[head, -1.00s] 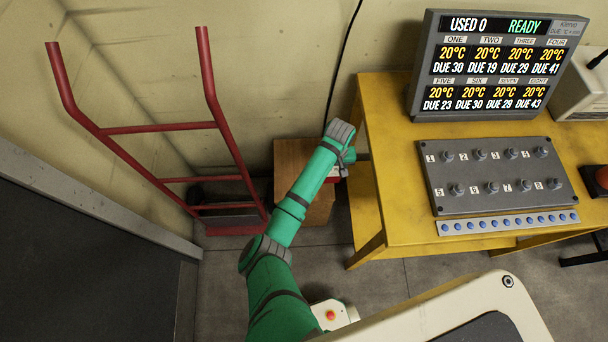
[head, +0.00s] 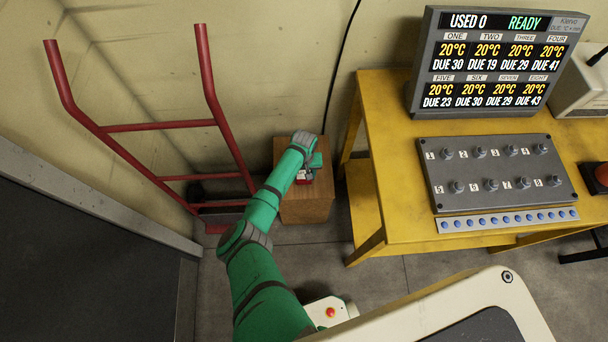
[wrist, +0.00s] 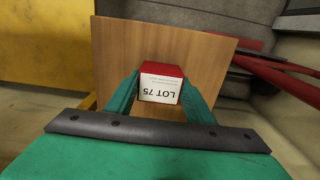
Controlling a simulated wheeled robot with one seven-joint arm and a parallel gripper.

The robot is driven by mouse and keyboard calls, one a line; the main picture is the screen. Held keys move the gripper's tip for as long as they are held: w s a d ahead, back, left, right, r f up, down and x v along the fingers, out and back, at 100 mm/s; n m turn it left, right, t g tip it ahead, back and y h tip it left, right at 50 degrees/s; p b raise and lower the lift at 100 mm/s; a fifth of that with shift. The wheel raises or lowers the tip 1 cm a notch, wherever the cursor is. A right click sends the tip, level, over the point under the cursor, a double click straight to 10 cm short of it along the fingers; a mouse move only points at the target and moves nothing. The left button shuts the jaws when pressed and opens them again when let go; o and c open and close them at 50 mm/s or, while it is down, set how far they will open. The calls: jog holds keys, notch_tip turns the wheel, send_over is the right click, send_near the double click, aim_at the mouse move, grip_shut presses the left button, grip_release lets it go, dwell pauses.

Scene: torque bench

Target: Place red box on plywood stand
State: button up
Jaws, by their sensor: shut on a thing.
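The red box (wrist: 161,70) has a white label reading LOT 75 and sits between the two green fingers of my gripper (wrist: 161,88) in the wrist view. The fingers are shut on its sides. Behind it in that view is the brown wooden top of the plywood stand (wrist: 215,55). In the head view the stand (head: 307,208) is on the floor against the wall. My gripper (head: 308,172) is over its top with a small part of the red box (head: 304,180) showing. I cannot tell whether the box touches the stand.
A yellow bench (head: 390,140) stands right of the stand, carrying a display (head: 495,65) and a grey panel of knobs (head: 500,172). A red hand truck (head: 160,128) leans at the wall on the left. Open floor lies in front of the stand.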

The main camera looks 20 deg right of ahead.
aim_at(303, 175)
jog(key=shift+w+f, duration=0.1)
jog(key=shift+f, duration=0.15)
jog(key=shift+f, duration=0.1)
jog(key=o, duration=1.3)
jog(key=shift+s, duration=0.2)
jog(key=shift+o, duration=0.2)
jog(key=shift+w, duration=0.1)
jog(key=shift+r, duration=0.35)
notch_tip(303, 175, up, 12)
jog(key=shift+f, duration=0.2)
